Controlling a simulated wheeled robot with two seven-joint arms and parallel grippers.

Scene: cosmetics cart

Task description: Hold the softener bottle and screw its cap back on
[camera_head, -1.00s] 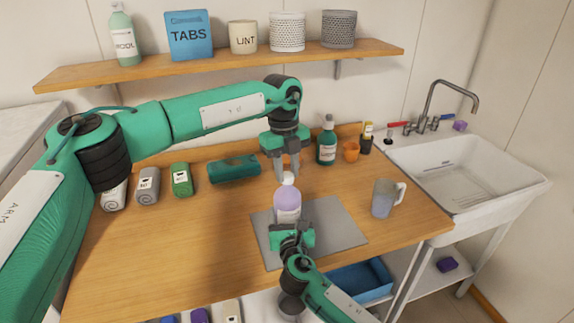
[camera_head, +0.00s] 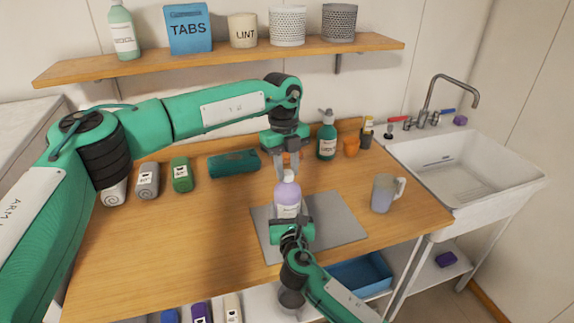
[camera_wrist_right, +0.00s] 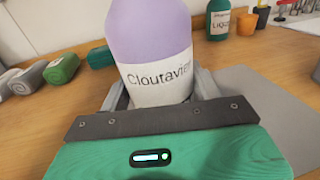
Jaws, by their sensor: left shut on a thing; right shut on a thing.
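The softener bottle (camera_head: 288,196) is lilac with a white label and stands upright over the grey mat. My right gripper (camera_head: 291,222) is shut around its lower body; in the right wrist view the bottle (camera_wrist_right: 152,35) fills the space between the fingers (camera_wrist_right: 160,100). A pale cap or neck (camera_head: 289,176) shows at the bottle's top. My left gripper (camera_head: 284,168) points down right above it, its fingertips close to the pale top. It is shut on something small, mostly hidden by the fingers. I cannot tell how the cap sits on the neck.
The grey mat (camera_head: 340,222) lies under the bottle. A grey mug (camera_head: 383,193) stands to the right, with a green pump bottle (camera_head: 327,140) and orange cup (camera_head: 351,147) behind. A teal roll (camera_head: 234,163) and rolled towels lie left. The front-left tabletop is clear.

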